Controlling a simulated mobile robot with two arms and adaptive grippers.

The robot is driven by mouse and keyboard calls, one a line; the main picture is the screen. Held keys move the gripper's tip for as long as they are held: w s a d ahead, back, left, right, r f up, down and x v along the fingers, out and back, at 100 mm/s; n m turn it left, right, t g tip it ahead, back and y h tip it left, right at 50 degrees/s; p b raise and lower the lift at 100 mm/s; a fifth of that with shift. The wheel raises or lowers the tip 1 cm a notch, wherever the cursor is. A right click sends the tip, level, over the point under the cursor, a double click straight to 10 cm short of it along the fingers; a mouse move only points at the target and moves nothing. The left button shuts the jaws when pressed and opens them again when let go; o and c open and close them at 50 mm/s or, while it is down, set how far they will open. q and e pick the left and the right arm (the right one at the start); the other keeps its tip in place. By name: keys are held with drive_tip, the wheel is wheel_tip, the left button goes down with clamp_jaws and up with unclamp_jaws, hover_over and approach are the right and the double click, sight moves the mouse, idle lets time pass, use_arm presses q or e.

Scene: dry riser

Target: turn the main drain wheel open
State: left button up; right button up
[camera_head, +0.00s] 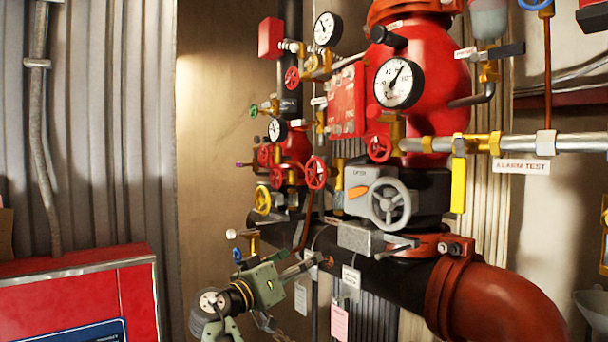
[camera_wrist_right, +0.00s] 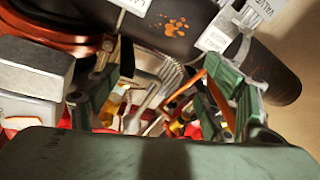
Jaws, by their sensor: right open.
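I cannot read which one is the main drain wheel. My right gripper (camera_head: 306,264) is low in front of the black pipe, below and left of the grey wheel and apart from it. In the right wrist view its green fingers (camera_wrist_right: 165,85) are spread, with no held object visible between them. My left gripper is out of view.
White and pink tags (camera_head: 340,322) hang below. A grey metal box (camera_head: 360,238) is close by. A red cabinet (camera_head: 80,290) stands at lower left.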

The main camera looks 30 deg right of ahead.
wheel_tip(320, 180, up, 10)
drive_tip(key=s+m+h, duration=0.1)
drive_tip(key=m+h, duration=0.1)
drive_tip(key=m+g+h, duration=0.1)
drive_tip(key=m+g, duration=0.1)
approach(314, 175)
drive_tip(key=d, duration=0.2)
drive_tip(key=p+x, duration=0.1)
drive_tip(key=x, duration=0.1)
drive_tip(key=p+x, duration=0.1)
drive_tip(key=x, duration=0.2)
drive_tip(key=p+x, duration=0.1)
drive_tip(key=x, duration=0.1)
drive_tip(key=shift+w+d+r+p, duration=0.15)
drive_tip(key=shift+w+r+p, duration=0.15)
drive_tip(key=shift+r, duration=0.2)
drive_tip(key=shift+d+r, duration=0.15)
drive_tip(key=shift+d, duration=0.25)
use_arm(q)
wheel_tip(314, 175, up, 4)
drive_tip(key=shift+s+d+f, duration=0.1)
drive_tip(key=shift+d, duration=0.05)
use_arm(e)
drive_tip(key=shift+d, duration=0.1)
drive_tip(key=c, duration=1.1)
